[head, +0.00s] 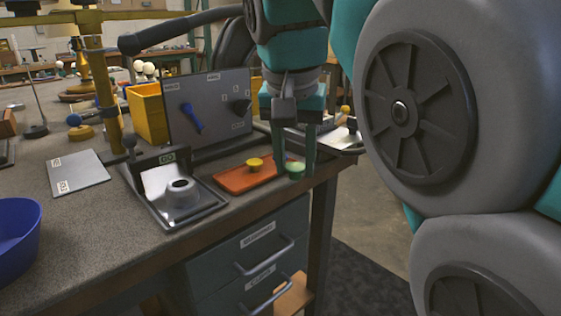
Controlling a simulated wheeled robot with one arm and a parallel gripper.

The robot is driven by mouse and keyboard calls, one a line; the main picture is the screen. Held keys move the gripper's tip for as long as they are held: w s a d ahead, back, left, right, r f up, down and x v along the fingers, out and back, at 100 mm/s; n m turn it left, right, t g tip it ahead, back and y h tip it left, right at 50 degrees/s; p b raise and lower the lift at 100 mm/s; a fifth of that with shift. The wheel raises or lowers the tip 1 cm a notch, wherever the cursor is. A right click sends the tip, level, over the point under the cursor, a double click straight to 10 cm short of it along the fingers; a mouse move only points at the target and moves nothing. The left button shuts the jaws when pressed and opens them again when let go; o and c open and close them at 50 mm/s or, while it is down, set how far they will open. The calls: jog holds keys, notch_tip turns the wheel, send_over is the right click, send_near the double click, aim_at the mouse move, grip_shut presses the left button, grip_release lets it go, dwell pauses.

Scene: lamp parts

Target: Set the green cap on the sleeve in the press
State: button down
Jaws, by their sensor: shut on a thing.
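The sleeve (181,193) is a short grey ring with an open top, standing upright in the press (205,208), a dark-framed fixture with a pale back plate and a "GO" label. Nothing sits on the sleeve. The green cap (295,170) is between the fingertips of my gripper (294,165), which is shut on it. The gripper points down at the right end of the orange tray (232,186), to the right of the press. I cannot tell whether the cap still touches the tray or the table.
A yellow cap (254,163) sits on the orange tray. A grey panel (209,110) with a blue lever (192,117) stands behind the press. A blue bowl (17,240) and a grey plate (78,172) lie further left.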

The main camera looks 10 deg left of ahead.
jog(key=p, duration=0.2)
send_over(238, 181)
jog(key=shift+s+a+f, duration=0.1)
jog(key=shift+s+f, duration=0.3)
jog(key=shift+f, duration=0.2)
notch_tip(238, 181, down, 2)
jog(key=shift+s+f+b, duration=0.1)
jog(key=shift+b, duration=0.85)
jog(key=shift+f+p, duration=0.4)
jog(key=shift+f, duration=0.05)
jog(key=shift+f, duration=0.2)
jog(key=shift+c, duration=2.4)
grip_release()
